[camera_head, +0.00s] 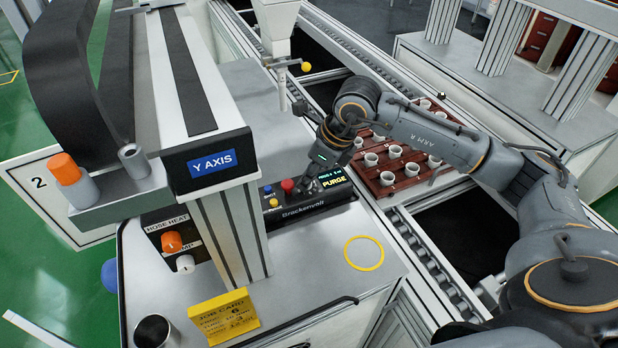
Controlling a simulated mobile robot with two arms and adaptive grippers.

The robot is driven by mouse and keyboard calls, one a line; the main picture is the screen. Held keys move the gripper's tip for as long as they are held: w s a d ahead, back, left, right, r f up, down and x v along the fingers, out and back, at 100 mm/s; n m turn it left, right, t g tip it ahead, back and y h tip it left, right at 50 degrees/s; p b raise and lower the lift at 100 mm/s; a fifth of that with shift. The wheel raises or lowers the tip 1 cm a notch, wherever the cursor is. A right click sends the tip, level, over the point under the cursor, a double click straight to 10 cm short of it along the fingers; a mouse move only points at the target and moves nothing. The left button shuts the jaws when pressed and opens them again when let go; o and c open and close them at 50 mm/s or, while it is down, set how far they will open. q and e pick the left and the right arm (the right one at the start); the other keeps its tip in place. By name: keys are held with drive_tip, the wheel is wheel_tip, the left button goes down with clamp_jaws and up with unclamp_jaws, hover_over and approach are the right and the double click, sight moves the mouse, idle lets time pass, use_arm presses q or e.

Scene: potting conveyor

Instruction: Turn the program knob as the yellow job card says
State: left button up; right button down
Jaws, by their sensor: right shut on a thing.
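The yellow job card (224,316) stands on the front of the white bench; its small text is hard to read, with a 6 and a 3 faintly visible. The black Brackenvolt control box (318,206) sits further back, with a lit display (333,179) reading PURGE. My right gripper (310,187) reaches down onto the box beside the display, shut on what seems to be the program knob; the fingers hide it, so its pointer cannot be read. My left gripper is not in view.
Blue, yellow and red buttons (288,185) are close left of my right gripper. The Y AXIS beam (205,165) and its post stand left. A tray of white pots (400,184) lies behind right on the conveyor. Bench around the yellow ring (364,269) is clear.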

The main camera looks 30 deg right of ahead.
idle(0.4)
drive_tip(key=c, duration=1.2)
unclamp_jaws()
drive_tip(key=shift+o, duration=0.2)
